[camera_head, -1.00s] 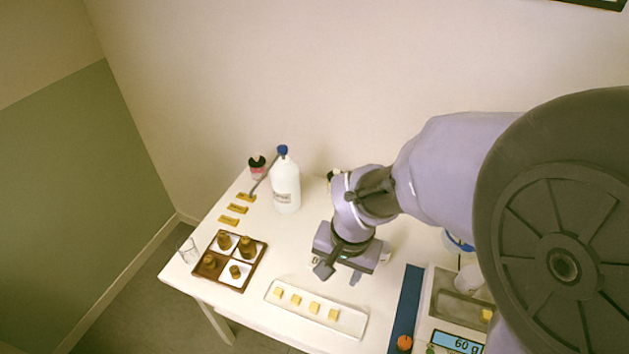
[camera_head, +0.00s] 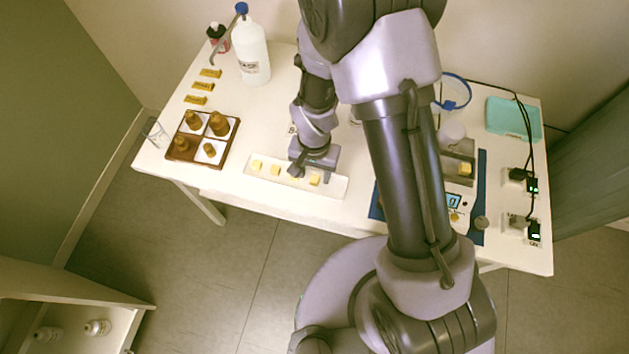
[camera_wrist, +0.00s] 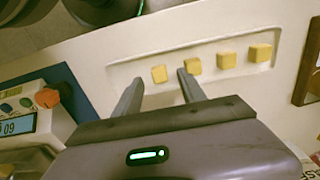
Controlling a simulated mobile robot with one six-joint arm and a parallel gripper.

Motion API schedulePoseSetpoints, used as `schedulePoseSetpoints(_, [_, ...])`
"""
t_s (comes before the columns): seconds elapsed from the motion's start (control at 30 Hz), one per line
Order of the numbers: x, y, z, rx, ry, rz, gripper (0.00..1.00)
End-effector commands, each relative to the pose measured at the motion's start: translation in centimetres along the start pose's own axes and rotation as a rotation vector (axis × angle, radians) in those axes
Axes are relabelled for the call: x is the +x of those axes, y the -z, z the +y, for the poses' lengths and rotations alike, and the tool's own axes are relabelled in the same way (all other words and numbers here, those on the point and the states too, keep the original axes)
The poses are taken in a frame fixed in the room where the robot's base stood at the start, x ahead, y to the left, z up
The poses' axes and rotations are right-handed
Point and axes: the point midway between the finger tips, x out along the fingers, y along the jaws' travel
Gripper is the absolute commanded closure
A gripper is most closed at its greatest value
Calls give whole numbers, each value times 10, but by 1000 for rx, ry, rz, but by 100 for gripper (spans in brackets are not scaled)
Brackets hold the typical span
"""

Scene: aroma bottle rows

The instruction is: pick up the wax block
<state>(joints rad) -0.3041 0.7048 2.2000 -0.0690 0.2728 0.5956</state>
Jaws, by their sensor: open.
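Several yellow wax blocks stand in a row on a long white tray (camera_head: 334,188). The rightmost wax block in the head view (camera_head: 314,180) is the leftmost in the wrist view (camera_wrist: 159,74). My gripper (camera_head: 313,172) is over the tray at that end, just behind this block in the head view. In the wrist view my gripper (camera_wrist: 160,78) is open, and the block shows between its two fingertips with space on both sides. The fingertips' height above the tray is hard to tell. Another yellow block (camera_head: 464,169) sits on the scale.
A brown sectioned tray (camera_head: 174,151) with amber bottles stands left of the white tray. The scale (camera_head: 452,199) is on a blue mat (camera_head: 478,172) to the right. A large white bottle (camera_head: 253,55) and yellow labels (camera_head: 203,86) are at the back left.

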Motion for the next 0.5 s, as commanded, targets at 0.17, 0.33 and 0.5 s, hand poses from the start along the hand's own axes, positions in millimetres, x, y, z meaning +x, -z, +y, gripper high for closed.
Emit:
schedulePoseSetpoints(0.17, [23, 0, 0, 1, 0, -1, 52])
schedulePoseSetpoints(0.33, [21, 0, 0, 0, 0, 0, 62])
schedulePoseSetpoints(0.5, [21, 0, 0, 0, 0, -1, 95])
